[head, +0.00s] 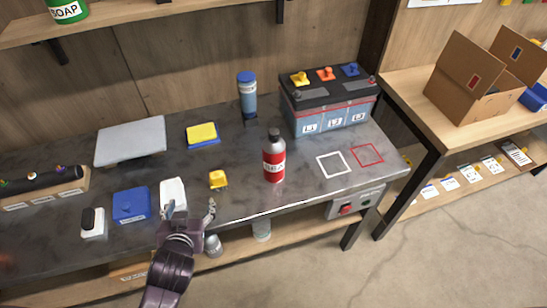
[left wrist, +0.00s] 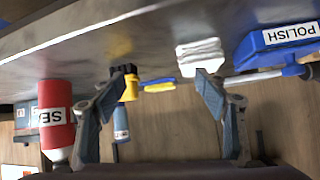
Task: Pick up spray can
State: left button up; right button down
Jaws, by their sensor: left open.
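My right gripper does not show.
A yellow item (head: 218,180) stands between gripper and can. A white block (head: 173,193) and blue box (head: 131,205) lie near the gripper. A blue bottle (head: 247,98) and a battery (head: 330,108) stand behind the can. White and red outlined squares right of the can are empty.

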aim_at(274, 150)
pick_arm(q)
jog(key=w+d+r+t, duration=0.2)
jog(key=w, duration=0.1)
jog(key=w+d+t+h, duration=0.1)
jog(key=w, duration=0.1)
jog(key=shift+w+d+r+m, duration=0.25)
jog(key=shift+d+r+m, duration=0.05)
jog(key=shift+r, duration=0.1)
jog(key=d+r+m+h, duration=0.1)
jog(key=d+h, duration=0.2)
jog(key=d, duration=0.2)
jog(key=w+d+r+m+t+h, duration=0.1)
jog(key=d+m+h, duration=0.1)
jog(key=d, duration=0.3)
jog(key=w+d+m+t+h, duration=0.1)
jog(key=d+m+h, duration=0.1)
jog(key=d, duration=0.3)
jog(key=shift+w+r+h, duration=0.1)
jog(key=shift+r+h, duration=0.3)
jog(key=shift+h, duration=0.5)
jog(key=shift+w+d, duration=0.2)
jog(key=shift+d, duration=0.1)
jog(key=x, duration=0.7)
jog(key=shift+w+r+p, duration=0.1)
jog(key=shift+r+p, duration=0.05)
jog(key=shift+p, duration=0.2)
jog(key=shift+r, duration=0.1)
jog(key=c, duration=1.5)
